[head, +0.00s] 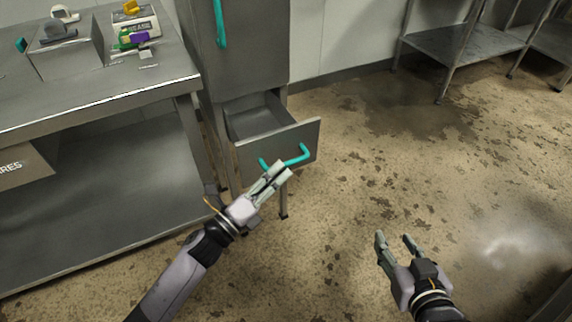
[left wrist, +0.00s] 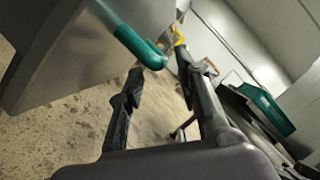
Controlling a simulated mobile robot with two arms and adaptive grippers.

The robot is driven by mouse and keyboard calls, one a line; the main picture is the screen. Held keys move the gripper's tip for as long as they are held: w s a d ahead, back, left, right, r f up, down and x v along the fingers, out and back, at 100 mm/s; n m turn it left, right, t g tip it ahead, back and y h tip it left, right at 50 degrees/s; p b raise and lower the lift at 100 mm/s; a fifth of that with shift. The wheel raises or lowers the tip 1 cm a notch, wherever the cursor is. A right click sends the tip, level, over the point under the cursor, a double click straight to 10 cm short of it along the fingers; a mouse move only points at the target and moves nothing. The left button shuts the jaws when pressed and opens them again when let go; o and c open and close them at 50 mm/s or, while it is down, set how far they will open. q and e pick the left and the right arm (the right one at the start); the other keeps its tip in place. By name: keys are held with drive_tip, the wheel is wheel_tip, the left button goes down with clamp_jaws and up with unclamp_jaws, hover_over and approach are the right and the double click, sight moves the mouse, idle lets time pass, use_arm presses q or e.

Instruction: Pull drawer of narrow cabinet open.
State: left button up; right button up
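The narrow cabinet (head: 255,62) stands right of the steel bench. Its lower drawer (head: 308,133) is pulled out, with its bare interior showing. A teal bar handle (head: 300,156) is on the drawer front. My left gripper (head: 280,171) is at the handle, its fingers covering the handle's middle in the head view. In the left wrist view the teal handle (left wrist: 138,45) lies near the tips of the left gripper's spread fingers (left wrist: 160,68); contact cannot be told. My right gripper (head: 396,240) is open and empty over the floor.
The steel bench (head: 100,97) at left carries boxes and small coloured items. A cardboard box (head: 25,168) is on its lower shelf. A second teal handle (head: 220,22) is on the cabinet's upper part. Steel racks (head: 460,45) stand at back right. The middle floor is clear.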

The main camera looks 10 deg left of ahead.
use_arm(q)
drive_tip(key=v, duration=0.7)
drive_tip(key=shift+s, duration=0.2)
drive_tip(key=shift+a, duration=0.15)
